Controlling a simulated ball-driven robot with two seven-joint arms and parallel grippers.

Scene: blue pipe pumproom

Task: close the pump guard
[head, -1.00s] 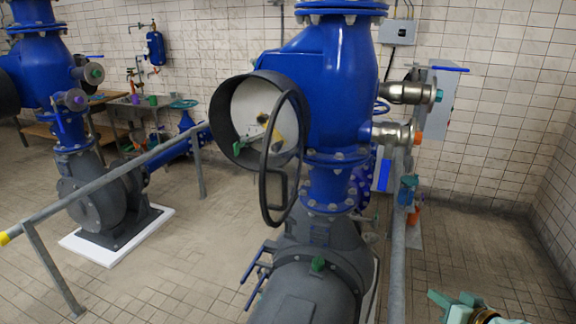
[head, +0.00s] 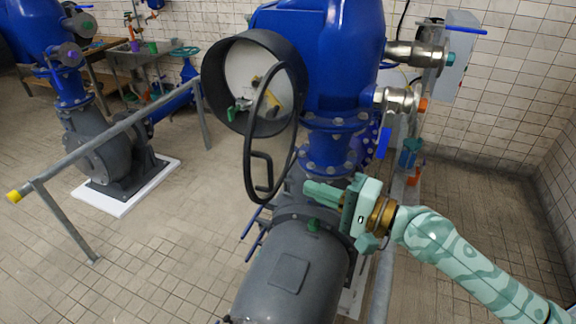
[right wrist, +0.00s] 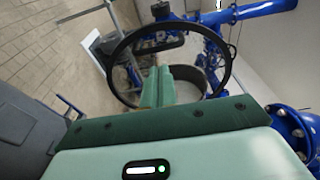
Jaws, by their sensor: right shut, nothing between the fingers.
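The pump guard looks like a black hoop (head: 247,150) with a squarish handle. It stands swung out at an angle from the round dark housing (head: 213,80) on the blue pump, so the mouth is partly uncovered. My right gripper (head: 318,191) is green and shut with nothing in it. In the right wrist view the closed fingers (right wrist: 158,85) point toward the hoop (right wrist: 113,55), with the housing (right wrist: 212,82) beyond. Contact cannot be told. My left gripper is not in view.
A grey pump body (head: 290,275) lies below my right gripper. A grey railing (head: 110,140) runs at the left. Steel pipe stubs (head: 415,55) stick out at the right. Open tiled floor lies left of the pump.

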